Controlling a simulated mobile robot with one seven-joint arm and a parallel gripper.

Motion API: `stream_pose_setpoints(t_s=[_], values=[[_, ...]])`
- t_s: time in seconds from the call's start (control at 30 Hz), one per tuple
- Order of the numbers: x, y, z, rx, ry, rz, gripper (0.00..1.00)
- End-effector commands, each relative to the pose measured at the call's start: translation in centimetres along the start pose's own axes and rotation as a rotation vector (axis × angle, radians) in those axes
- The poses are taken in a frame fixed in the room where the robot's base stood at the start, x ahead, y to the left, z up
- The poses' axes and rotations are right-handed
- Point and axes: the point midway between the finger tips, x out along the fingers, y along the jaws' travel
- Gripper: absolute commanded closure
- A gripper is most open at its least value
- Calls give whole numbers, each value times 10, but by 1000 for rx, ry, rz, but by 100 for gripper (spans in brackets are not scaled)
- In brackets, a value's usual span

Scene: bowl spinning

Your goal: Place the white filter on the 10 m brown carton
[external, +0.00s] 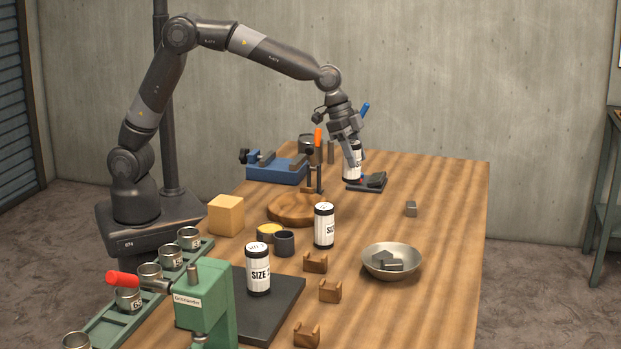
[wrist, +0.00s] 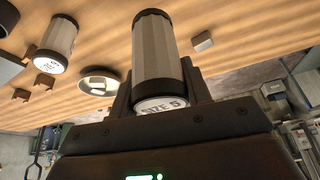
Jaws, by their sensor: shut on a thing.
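My gripper (external: 349,148) points down at the far end of the table, shut on a white filter (external: 351,168) with black ends. In the wrist view this filter (wrist: 158,52) lies between the fingers, and its end face reads "SIZE 5". I cannot tell whether its lower end touches the surface below. Two similar white filters stand upright, one (external: 324,228) mid-table and one (external: 258,272) on a dark plate. A plain tan-brown box (external: 226,216) sits at the table's left edge; no "10 m" label shows on it.
A clamp with a blue handle (external: 372,182) is close beside the held filter. The right side is mostly clear.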

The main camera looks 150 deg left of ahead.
Motion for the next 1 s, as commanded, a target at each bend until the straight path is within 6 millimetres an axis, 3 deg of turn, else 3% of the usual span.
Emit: stream_pose_setpoints(t_s=[0.27,0.37,0.47,0.67,1.0], values=[[-7,11,0,0,0,0,80],[-16,25,1,5,3,1,80],[-32,50,6,9,4,3,80],[-76,118,29,23,4,8,80],[-142,221,98,44,4,15,80]])
